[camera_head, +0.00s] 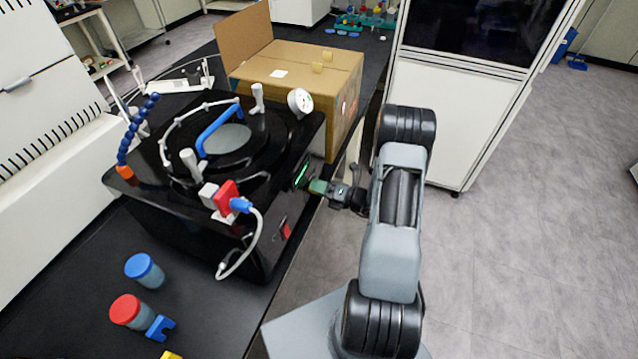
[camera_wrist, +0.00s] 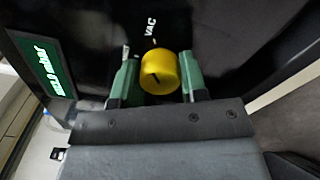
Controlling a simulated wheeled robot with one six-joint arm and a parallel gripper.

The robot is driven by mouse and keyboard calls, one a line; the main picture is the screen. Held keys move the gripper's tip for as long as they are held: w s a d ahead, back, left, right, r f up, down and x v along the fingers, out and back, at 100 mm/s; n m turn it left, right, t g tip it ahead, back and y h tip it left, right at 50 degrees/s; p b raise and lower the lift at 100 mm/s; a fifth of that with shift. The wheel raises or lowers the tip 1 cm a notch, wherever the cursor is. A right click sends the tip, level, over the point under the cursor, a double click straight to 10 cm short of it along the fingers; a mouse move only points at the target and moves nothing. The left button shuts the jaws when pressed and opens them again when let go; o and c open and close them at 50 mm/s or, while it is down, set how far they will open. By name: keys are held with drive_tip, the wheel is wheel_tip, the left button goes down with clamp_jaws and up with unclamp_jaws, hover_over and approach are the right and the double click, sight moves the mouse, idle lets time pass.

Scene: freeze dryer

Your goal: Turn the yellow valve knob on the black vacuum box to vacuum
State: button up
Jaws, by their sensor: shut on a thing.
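The black vacuum box (camera_head: 190,230) stands on the dark bench in the head view, with a round lid and blue handle on top. The yellow valve knob (camera_wrist: 159,72) shows in the wrist view on the box's black face, below a white "VAC" label. A dark line marks the knob's face. My gripper (camera_wrist: 157,82) has its two green fingers on either side of the knob and is shut on it. In the head view my gripper (camera_head: 320,187) reaches the box's right face and hides the knob there.
A green-lit display (camera_wrist: 55,70) sits left of the knob. A cardboard box (camera_head: 300,85) stands behind the vacuum box. A red and blue plug with a white hose (camera_head: 256,235) hangs at its front corner. Blue-capped (camera_head: 145,270) and red-capped (camera_head: 130,310) jars stand in front.

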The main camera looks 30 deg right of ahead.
drive_tip(key=shift+m+p, duration=0.45)
drive_tip(key=shift+m, duration=0.65)
drive_tip(key=o, duration=0.9)
drive_tip(key=b+v, duration=0.2)
drive_tip(key=v, duration=1.1)
drive_tip(key=shift+s+d+b, duration=0.3)
drive_tip(key=shift+b, duration=0.05)
